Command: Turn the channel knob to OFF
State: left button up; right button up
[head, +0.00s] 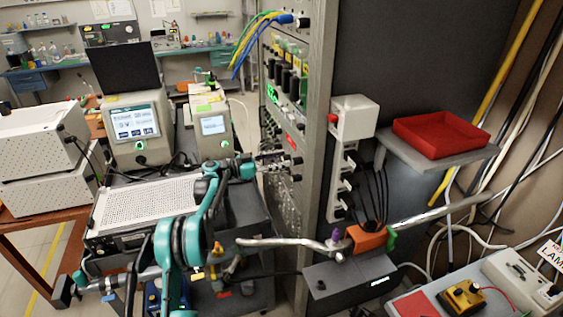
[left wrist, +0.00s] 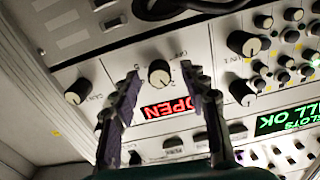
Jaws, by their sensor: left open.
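A cream-capped black knob (left wrist: 160,73), with lettering around it that looks like OFF, sits on the light panel in the left wrist view, above a red OPEN display (left wrist: 170,107). The panel appears upside down there. My left gripper (head: 285,160) is open, in front of the tall rack (head: 318,110) in the head view. In the left wrist view, its two fingers are on either side of the knob, with gaps visible; contact cannot be told. The knob's exact pointer direction is too small to read. My right gripper is not in view.
Other knobs (left wrist: 78,92) and (left wrist: 243,43) flank this one, and a green display (left wrist: 288,120) is at the right. In the head view, a red tray (head: 440,138) on a shelf and a white box (head: 354,115) are right of the rack. Instruments (head: 135,125) stand left.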

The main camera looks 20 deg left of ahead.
pick_arm(q)
jog(key=shift+w+d, duration=0.2)
jog(key=shift+d, duration=0.1)
grip_shut()
